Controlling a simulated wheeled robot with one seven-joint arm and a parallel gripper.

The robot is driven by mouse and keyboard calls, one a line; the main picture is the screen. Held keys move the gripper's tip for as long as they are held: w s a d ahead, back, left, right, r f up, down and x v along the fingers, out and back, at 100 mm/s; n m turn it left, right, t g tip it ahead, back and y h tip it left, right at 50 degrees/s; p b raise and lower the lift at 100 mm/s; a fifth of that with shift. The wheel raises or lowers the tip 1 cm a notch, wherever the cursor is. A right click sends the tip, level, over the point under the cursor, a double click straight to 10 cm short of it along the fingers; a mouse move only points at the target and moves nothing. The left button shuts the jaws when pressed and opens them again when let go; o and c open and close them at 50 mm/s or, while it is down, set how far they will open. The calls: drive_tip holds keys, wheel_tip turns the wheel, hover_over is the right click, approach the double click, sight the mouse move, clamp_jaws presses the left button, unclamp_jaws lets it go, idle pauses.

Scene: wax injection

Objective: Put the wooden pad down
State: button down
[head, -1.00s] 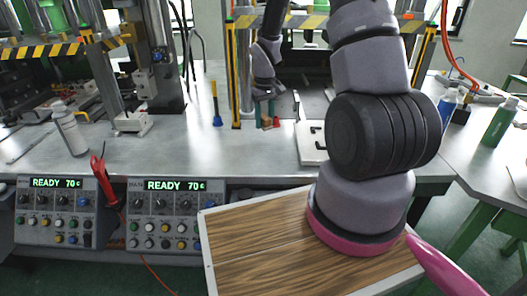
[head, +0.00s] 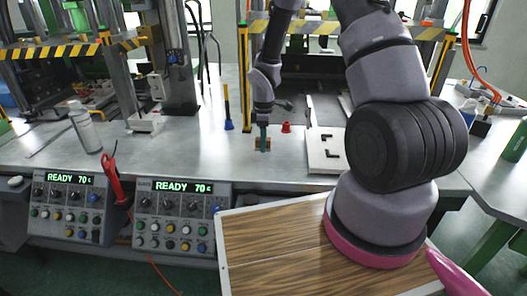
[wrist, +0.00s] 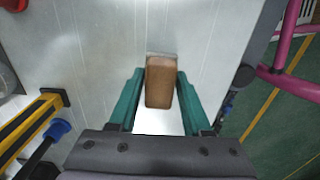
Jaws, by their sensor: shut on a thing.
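My gripper (head: 263,142) is over the metal bench, its teal fingers pointing down near the bench top. The wooden pad (wrist: 160,84) is a small brown block between the two teal fingers in the wrist view, where my gripper (wrist: 160,100) is shut on it. In the head view only small brown parts of the pad (head: 257,149) show around the fingers. The pad looks very close to the bench surface; I cannot tell whether it touches.
A white plate (head: 325,160) with black corner marks lies right of my gripper. A small red object (head: 286,127) stands behind it. Control boxes (head: 170,212) line the front edge.

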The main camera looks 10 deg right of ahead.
drive_tip(key=shift+f, duration=1.85)
drive_tip(key=shift+c, duration=1.7)
unclamp_jaws()
drive_tip(key=shift+f, duration=0.1)
wheel_tip(320, 180, up, 13)
drive_tip(key=shift+f, duration=0.2)
drive_tip(key=s+d+r+m+t, duration=0.2)
drive_tip(key=s+r+m, duration=0.2)
drive_tip(key=r, duration=0.5)
drive_tip(key=s+d+r+m+t, duration=0.1)
drive_tip(key=s+d+r+m, duration=0.1)
drive_tip(key=s+r+m, duration=0.5)
drive_tip(key=s+d+r+m+t, duration=0.2)
drive_tip(key=r, duration=0.9)
drive_tip(key=s+r+m+t+y, duration=0.2)
drive_tip(key=s+r+m, duration=0.3)
drive_tip(key=s, duration=0.4)
drive_tip(key=shift+s+a+m, duration=0.2)
drive_tip(key=shift+m, duration=0.1)
